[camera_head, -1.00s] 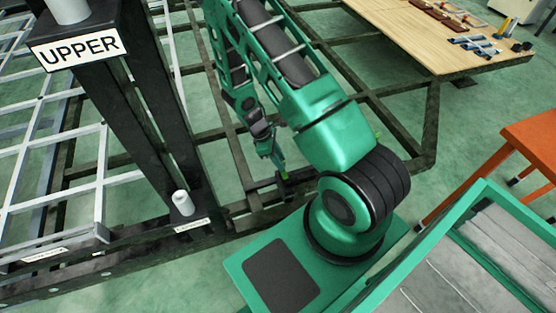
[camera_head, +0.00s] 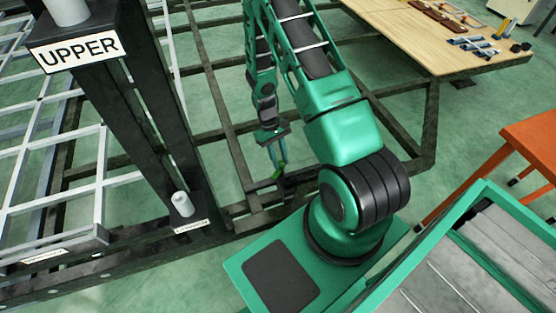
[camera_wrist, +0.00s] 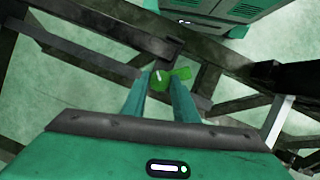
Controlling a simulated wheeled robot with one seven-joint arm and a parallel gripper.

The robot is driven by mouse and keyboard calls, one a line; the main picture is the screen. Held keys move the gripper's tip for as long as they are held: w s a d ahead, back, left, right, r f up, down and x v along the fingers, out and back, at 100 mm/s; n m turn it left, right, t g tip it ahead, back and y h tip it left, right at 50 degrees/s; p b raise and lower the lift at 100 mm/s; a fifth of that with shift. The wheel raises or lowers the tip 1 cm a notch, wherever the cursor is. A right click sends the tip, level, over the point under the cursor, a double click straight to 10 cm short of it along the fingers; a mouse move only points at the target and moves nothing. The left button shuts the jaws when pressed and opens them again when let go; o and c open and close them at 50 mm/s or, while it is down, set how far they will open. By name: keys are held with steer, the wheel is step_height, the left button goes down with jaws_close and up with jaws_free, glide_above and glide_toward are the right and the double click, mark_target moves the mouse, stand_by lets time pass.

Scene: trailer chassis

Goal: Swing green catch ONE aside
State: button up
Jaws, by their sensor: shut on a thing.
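The green catch (camera_wrist: 181,73) shows in the wrist view as a bright green piece with a round part, between the tips of my gripper. My gripper (camera_wrist: 162,82) is shut on it, with one finger on either side. In the head view my gripper (camera_head: 278,168) reaches down to the dark chassis beam, and the catch (camera_head: 279,171) is a small green spot at its tips. The fingers hide part of the catch. I cannot read any number on it.
A black post with an UPPER sign (camera_head: 78,50) stands left, with a grey pin (camera_head: 182,203) at its foot. Dark chassis beams (camera_head: 225,120) surround the gripper. A wooden table (camera_head: 425,40) is at the back right, an orange table (camera_head: 535,135) at the right.

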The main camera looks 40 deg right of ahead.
steer(key=m+y, duration=0.1)
steer(key=m, duration=0.2)
steer(key=shift+d+m+y, duration=0.15)
steer(key=shift+m+y, duration=0.15)
steer(key=shift+m+t+y, duration=0.6)
steer(key=shift+m, duration=1.3)
steer(key=o, duration=1)
steer(key=shift+d+r, duration=0.1)
steer(key=v, duration=1)
steer(key=shift+w+d+r, duration=0.1)
steer(key=shift+w+r, duration=0.05)
steer(key=shift+r, duration=0.05)
